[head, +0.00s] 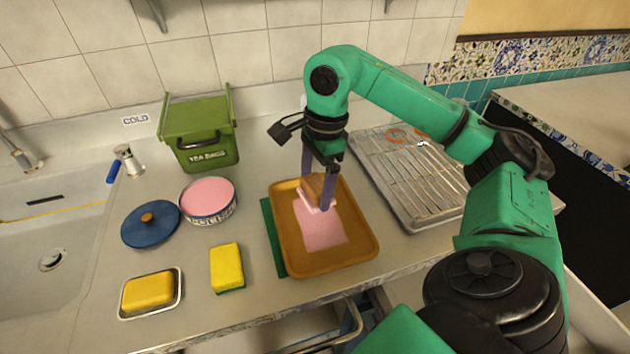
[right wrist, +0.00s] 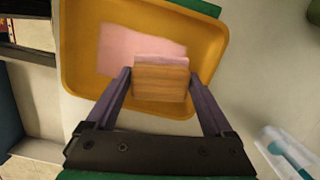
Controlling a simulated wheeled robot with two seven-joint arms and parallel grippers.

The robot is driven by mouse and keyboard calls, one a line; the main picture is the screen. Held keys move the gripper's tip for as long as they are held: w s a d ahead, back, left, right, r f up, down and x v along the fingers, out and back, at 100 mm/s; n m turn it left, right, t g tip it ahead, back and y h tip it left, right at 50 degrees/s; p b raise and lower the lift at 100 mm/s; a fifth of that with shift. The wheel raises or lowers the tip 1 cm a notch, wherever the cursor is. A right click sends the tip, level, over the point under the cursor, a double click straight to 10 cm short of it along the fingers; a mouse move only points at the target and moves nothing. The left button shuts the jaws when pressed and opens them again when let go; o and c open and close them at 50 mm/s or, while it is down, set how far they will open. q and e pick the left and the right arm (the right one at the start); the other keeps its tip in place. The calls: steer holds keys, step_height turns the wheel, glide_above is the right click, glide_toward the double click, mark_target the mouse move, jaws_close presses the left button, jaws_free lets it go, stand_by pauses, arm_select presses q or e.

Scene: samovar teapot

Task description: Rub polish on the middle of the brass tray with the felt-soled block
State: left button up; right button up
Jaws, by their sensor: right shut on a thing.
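The brass tray (head: 287,245) lies on the counter in the middle of the head view and fills much of the right wrist view (right wrist: 75,70). A pink patch of polish (head: 322,234) covers part of its middle; it also shows in the right wrist view (right wrist: 120,50). My right gripper (head: 316,192) is shut on the felt-soled block (head: 309,189), a wooden block with a pink sole. The block (right wrist: 160,85) is over the patch's far edge; I cannot tell whether the sole touches the tray. My left gripper is out of view.
An open tin of pink polish (head: 208,197) and its blue lid (head: 150,224) stand left of the tray. A yellow sponge (head: 226,266), a soap dish (head: 178,300) and a green tea-bag box (head: 198,132) are also left. A metal drainer (head: 415,185) is close on the right.

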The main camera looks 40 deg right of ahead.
steer(key=shift+s+a+r+p, duration=0.1)
steer(key=shift+s+r+p, duration=0.1)
steer(key=shift+r+p, duration=0.65)
steer(key=shift+w+r+p, duration=0.2)
steer(key=shift+r+p, duration=0.15)
steer(key=shift+r, duration=0.6)
steer(key=shift+s+r+p, duration=0.1)
steer(key=shift+r+p, duration=0.55)
steer(key=shift+r, duration=0.25)
steer(key=shift+f, duration=0.1)
